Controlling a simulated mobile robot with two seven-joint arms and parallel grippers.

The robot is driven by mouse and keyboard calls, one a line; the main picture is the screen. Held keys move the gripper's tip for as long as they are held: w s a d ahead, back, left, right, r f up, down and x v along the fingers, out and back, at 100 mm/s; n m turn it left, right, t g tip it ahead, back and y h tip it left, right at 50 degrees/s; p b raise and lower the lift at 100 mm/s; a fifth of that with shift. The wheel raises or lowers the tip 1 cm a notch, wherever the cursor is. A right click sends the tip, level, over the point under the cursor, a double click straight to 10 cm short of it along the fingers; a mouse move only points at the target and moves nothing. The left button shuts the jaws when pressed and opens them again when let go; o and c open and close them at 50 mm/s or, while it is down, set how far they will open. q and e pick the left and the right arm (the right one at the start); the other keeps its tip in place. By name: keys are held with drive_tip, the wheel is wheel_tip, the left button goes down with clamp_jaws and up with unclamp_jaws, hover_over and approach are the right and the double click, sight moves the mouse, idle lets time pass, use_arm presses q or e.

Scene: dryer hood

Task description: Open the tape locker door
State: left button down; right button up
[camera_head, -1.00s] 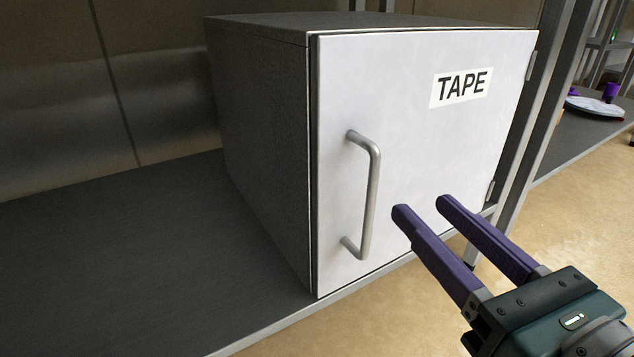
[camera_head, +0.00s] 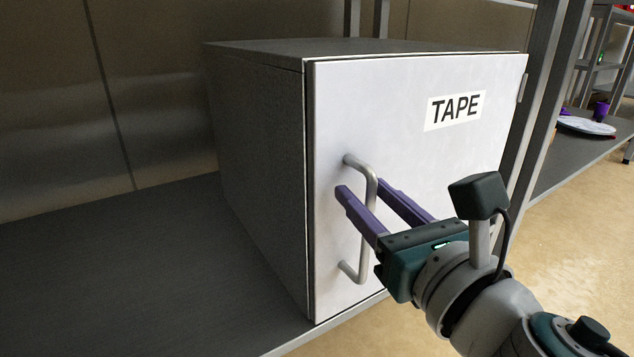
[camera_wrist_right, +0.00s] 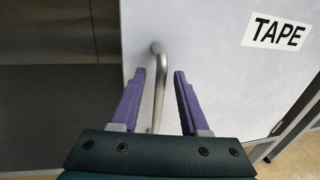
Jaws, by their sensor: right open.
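The tape locker is a grey box with a white door (camera_head: 420,150) that sits shut on a dark shelf. The door bears a "TAPE" label (camera_head: 455,110) and a vertical metal bar handle (camera_head: 371,190) near its left edge. My right gripper (camera_head: 360,185) is open, with its purple fingers on either side of the handle. I cannot tell whether a finger touches the handle. My left gripper is not in view.
The dark shelf (camera_head: 120,270) is bare to the left of the locker. A metal post (camera_head: 545,110) stands just right of the door's hinge side. Farther right, another shelf holds a white round item (camera_head: 586,126) and a purple cup (camera_head: 601,109).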

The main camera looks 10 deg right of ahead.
clamp_jaws()
idle(1.4)
